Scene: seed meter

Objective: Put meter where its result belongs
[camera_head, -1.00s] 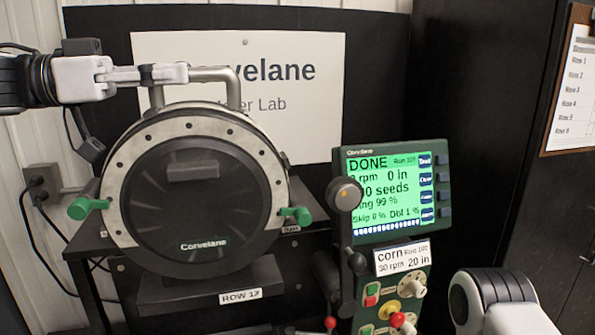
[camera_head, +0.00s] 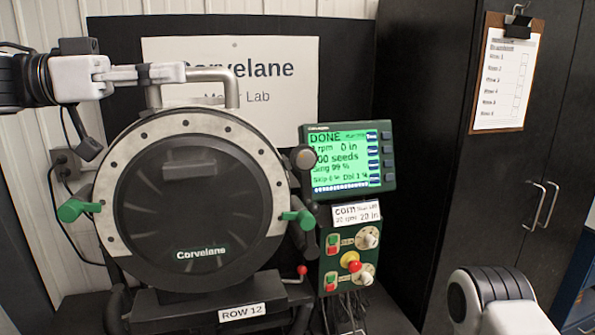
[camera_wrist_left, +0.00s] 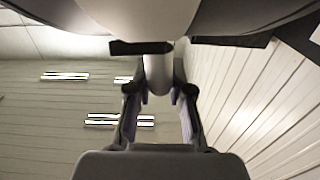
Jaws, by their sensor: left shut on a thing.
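The round seed meter (camera_head: 120,160), with a black face, pale bolted ring, two green side knobs and the label ROW 12 (camera_head: 242,312), is upright at left in the head view. My left gripper (camera_head: 160,73) is shut on the grey bar handle (camera_head: 232,92) on its top; the wrist view shows the handle (camera_wrist_left: 157,75) between the fingers. The green screen (camera_head: 347,160) reads DONE, 0 in, 99 % and Dbl 1 %. A clipboard sheet (camera_head: 505,80) lists several rows with boxes. My right gripper is out of view; part of my right arm shows at lower right.
A control panel (camera_head: 350,255) with knobs and buttons stands below the screen, right of the meter. A dark cabinet (camera_head: 440,130) with metal handles carries the clipboard. A Corvelane sign (camera_head: 290,115) is behind the meter. A cable outlet (camera_head: 64,162) is at left.

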